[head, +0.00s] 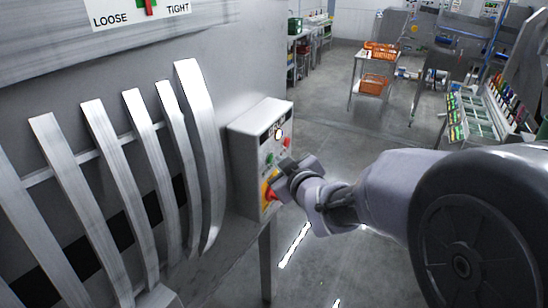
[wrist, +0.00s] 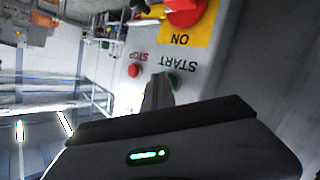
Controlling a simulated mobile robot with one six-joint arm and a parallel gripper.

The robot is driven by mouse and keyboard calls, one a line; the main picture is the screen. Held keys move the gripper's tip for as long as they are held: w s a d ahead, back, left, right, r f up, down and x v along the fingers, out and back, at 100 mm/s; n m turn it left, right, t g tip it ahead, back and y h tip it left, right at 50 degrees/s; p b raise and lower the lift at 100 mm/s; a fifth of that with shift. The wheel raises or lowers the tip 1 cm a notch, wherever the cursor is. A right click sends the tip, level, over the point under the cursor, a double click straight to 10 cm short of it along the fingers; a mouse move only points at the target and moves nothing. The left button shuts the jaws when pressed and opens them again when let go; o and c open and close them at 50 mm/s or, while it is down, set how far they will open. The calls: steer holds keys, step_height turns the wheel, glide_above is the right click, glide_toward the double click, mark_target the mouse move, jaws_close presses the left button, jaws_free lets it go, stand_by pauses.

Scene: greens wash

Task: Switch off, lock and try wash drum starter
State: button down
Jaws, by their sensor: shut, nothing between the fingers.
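The grey wash drum starter box (head: 246,160) is fixed to the side of the drum housing. A white lamp (head: 279,133) on its face looks bright. Its red knob (wrist: 185,10) sits on a yellow plate (wrist: 202,36) marked ON; its setting is cut off in the wrist view and partly hidden in the head view. The red STOP button (wrist: 134,70) and green START button (wrist: 173,80) show upside down in the wrist view. My gripper (wrist: 158,82) is shut and empty, its tips close to START; I cannot tell whether they touch it.
Curved metal bars (head: 205,150) line the drum at left, below a LOOSE/TIGHT sign (head: 140,10). A trolley with orange crates (head: 376,84) stands farther back. A bench with coloured items (head: 478,115) is at right. Open floor lies between.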

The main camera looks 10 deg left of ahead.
stand_by(0.5)
steer(key=shift+s+d, duration=0.25)
steer(key=shift+d, duration=0.4)
steer(key=d, duration=0.1)
steer(key=s+d, duration=0.1)
steer(key=d, duration=0.2)
steer(key=shift+s+d, duration=0.35)
steer(key=shift+d, duration=0.05)
